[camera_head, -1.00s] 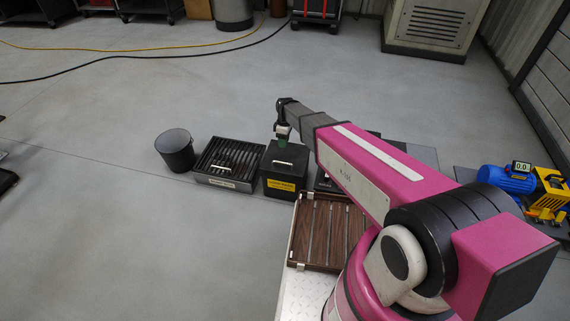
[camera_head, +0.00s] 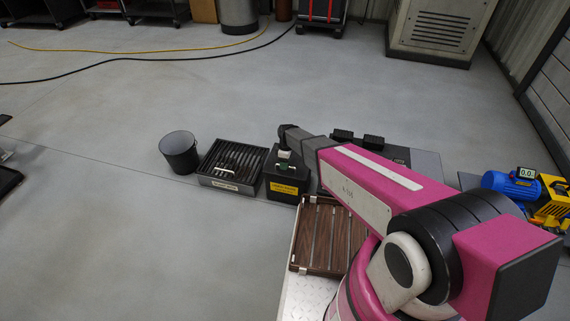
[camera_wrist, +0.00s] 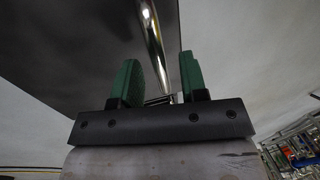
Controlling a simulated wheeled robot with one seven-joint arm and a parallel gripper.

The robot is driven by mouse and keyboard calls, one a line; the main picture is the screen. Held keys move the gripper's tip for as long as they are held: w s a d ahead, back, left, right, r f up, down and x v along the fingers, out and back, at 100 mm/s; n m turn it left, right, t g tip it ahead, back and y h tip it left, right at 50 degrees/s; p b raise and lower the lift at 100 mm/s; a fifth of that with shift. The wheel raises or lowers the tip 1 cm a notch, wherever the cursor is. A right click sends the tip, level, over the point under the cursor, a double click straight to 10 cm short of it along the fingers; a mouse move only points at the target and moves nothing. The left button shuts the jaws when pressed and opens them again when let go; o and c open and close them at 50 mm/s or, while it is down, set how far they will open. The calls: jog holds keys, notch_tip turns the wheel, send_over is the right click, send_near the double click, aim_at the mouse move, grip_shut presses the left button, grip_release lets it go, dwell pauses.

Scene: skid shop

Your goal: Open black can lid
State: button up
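The black can (camera_head: 288,187) is a boxy black container with a yellow label on its front, in the middle of the head view. Its lid (camera_wrist: 80,50) fills the upper left of the wrist view as a dark flat surface. A shiny metal bar handle (camera_wrist: 153,40) runs along the lid. My gripper (camera_wrist: 157,82) has green fingers, one on each side of the bar, with visible gaps. It is open around the handle and not clamped. In the head view my gripper (camera_head: 284,160) is right at the can's top, and the handle is mostly hidden there. The lid looks closed.
A slatted metal tray (camera_head: 232,165) stands left of the can, with a round dark bucket (camera_head: 179,153) beyond it. A brown slatted case (camera_head: 325,238) lies in front. A blue and yellow machine (camera_head: 515,187) stands at right.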

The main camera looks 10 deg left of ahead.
grip_shut()
jog(key=shift+r, duration=0.1)
